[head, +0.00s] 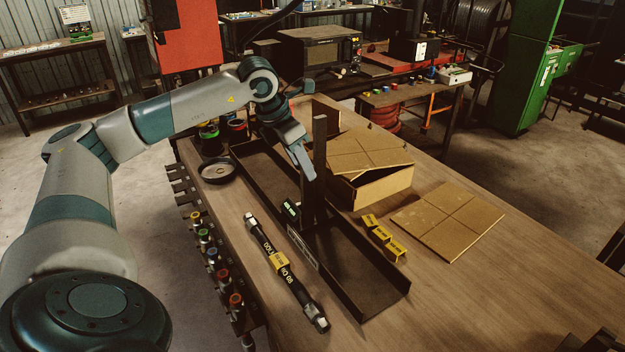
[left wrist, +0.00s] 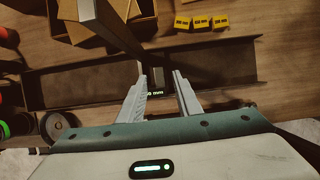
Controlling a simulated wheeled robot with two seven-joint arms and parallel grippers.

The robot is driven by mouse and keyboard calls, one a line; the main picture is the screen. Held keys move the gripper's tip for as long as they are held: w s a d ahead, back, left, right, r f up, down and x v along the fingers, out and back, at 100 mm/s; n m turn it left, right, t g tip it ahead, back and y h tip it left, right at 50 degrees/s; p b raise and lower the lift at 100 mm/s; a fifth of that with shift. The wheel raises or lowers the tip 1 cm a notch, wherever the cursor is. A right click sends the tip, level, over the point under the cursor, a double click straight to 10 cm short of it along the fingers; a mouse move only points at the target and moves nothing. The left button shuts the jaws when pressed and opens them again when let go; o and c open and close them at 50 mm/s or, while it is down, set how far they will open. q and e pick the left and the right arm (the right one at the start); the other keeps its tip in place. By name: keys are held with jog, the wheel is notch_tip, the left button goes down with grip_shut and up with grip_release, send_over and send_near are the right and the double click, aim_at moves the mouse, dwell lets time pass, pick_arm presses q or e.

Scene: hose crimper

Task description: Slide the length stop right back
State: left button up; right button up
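The length stop is a dark carriage with a tall upright post (head: 320,160) and a small green-lit display (head: 291,208). It stands in a long black channel (head: 375,275) on the bench. In the left wrist view the channel (left wrist: 215,62) runs across, and the display (left wrist: 155,92) reads partly "mm". My left gripper (head: 308,172) is above the channel, just left of the post. In the left wrist view its two fingers (left wrist: 163,82) are apart, with a dark part of the stop beyond the gap. Whether they touch it I cannot tell. My right gripper is not recognisable.
Several yellow blocks (head: 384,236) stand to the right, near an open cardboard box (head: 375,188) and a flat cardboard sheet (head: 448,220). A round black dish (head: 218,170) sits beyond the hose.

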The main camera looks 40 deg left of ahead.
aim_at(313, 185)
pick_arm(q)
jog(key=p+x, duration=0.2)
jog(key=x, duration=0.5)
jog(key=shift+f, duration=0.25)
jog(key=shift+c, duration=0.3)
jog(key=shift+d, duration=0.1)
grip_shut()
